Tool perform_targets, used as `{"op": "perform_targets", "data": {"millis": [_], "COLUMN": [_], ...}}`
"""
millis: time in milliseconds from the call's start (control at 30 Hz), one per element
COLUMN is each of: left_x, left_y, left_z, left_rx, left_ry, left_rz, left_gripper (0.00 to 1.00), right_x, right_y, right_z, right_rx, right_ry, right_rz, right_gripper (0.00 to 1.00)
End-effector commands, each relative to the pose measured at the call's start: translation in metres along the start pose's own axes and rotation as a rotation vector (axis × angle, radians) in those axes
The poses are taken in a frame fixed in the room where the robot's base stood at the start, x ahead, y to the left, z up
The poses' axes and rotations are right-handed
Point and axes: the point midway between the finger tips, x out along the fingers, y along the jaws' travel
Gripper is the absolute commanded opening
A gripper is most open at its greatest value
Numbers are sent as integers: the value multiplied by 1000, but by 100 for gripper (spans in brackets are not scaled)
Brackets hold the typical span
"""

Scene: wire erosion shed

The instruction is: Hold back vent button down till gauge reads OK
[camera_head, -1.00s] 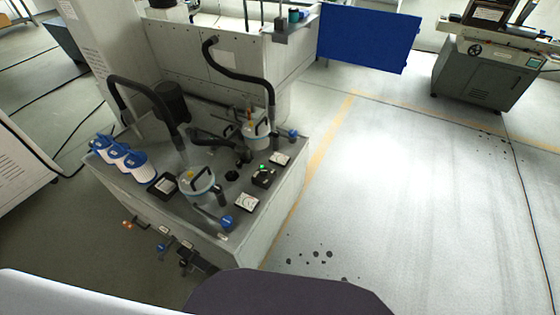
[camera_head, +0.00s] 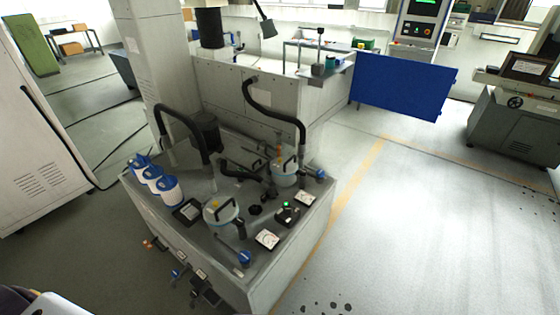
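Neither of my grippers is in view. A grey bench (camera_head: 285,262) carries two light-blue canisters with black handles, a front canister (camera_head: 221,211) and a back canister (camera_head: 284,175). A white-faced gauge (camera_head: 267,239) lies on the bench top near its right edge; its reading is too small to make out. Behind it is a small black box with a green light (camera_head: 287,212). A black knob (camera_head: 255,209) sits between the canisters. I cannot tell which part is the back vent button.
Blue-and-white bottles (camera_head: 167,187) stand at the bench's left. Black hoses (camera_head: 275,112) arch over it. Small knobs and fittings (camera_head: 177,273) stick out from its front. A blue panel (camera_head: 402,86) stands behind right. The floor to the right (camera_head: 440,220) is clear.

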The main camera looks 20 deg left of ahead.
Motion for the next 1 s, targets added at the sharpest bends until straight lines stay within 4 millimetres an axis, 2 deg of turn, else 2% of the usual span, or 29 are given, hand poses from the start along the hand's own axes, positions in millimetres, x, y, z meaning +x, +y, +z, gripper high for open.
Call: {"op": "perform_targets", "data": {"millis": [67,433,1000], "left_x": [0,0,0], "left_y": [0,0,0], "left_z": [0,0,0], "left_rx": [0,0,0], "left_ry": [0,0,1], "left_rz": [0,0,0], "left_gripper": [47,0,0], "right_x": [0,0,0], "right_y": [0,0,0], "right_z": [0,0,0], "right_rx": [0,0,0], "right_ry": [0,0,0], "right_rz": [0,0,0], "right_gripper": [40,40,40]}}
